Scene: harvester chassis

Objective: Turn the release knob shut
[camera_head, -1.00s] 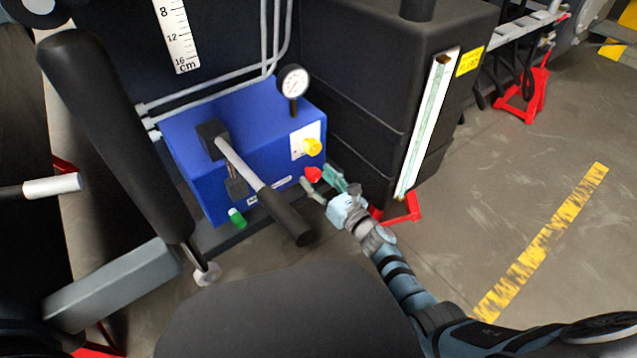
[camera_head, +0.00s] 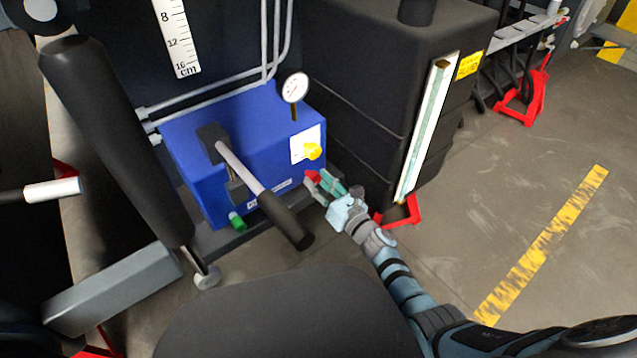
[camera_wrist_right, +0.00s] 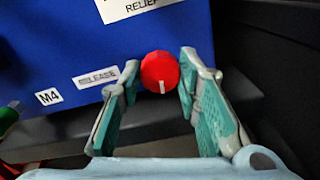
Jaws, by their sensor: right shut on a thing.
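The red release knob (camera_head: 313,176) is on the front of the blue block (camera_head: 240,125), low at its right end. My right gripper (camera_head: 318,183) is at the knob. In the wrist view its two teal-padded fingers (camera_wrist_right: 160,78) stand either side of the knob, shut on it. The exact contact is partly hidden by the fingers. My left gripper is not in view.
A pump lever with a black grip (camera_head: 285,220) sticks out left of the knob. A yellow knob (camera_head: 312,151) and a gauge (camera_head: 295,88) are above, a green cap (camera_head: 237,222) lower left. A black tank (camera_head: 385,100) stands close on the right. The floor farther right is open.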

